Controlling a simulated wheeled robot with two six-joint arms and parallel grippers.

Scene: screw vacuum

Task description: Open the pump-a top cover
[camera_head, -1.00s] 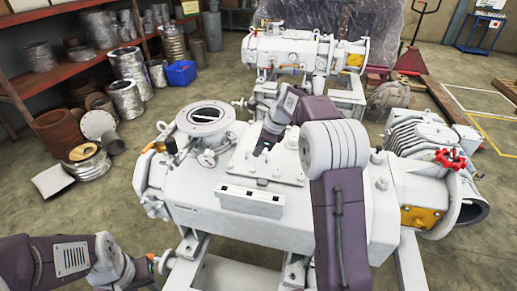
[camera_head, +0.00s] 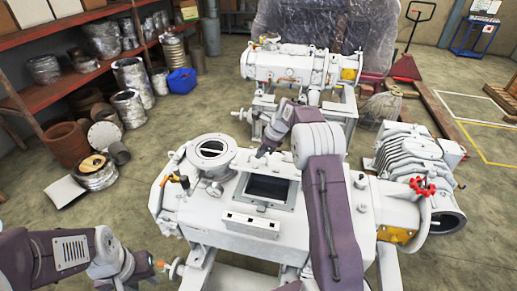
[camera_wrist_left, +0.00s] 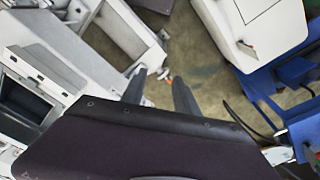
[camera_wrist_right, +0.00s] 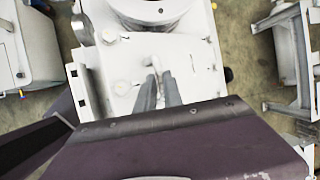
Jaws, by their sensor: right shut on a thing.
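The white pump-a (camera_head: 205,215) stands in the middle of the head view. A dark rectangular opening (camera_head: 268,187) shows in its top. The white top cover (camera_head: 283,166) is up at the far side of this opening, seen at a steep angle. My right gripper (camera_head: 263,152) is at the cover; in the right wrist view its fingers (camera_wrist_right: 160,88) are close together on a small part of the white plate (camera_wrist_right: 115,75). My left gripper (camera_wrist_left: 160,75) has its fingers apart, with nothing between them, low beside the pump's near left. Its fingertips are unclear in the head view.
A round port (camera_head: 212,150) stands left of the opening. A second pump (camera_head: 290,65) stands behind, and a ribbed motor unit (camera_head: 408,160) at the right. Shelves (camera_head: 75,45) with metal parts line the left.

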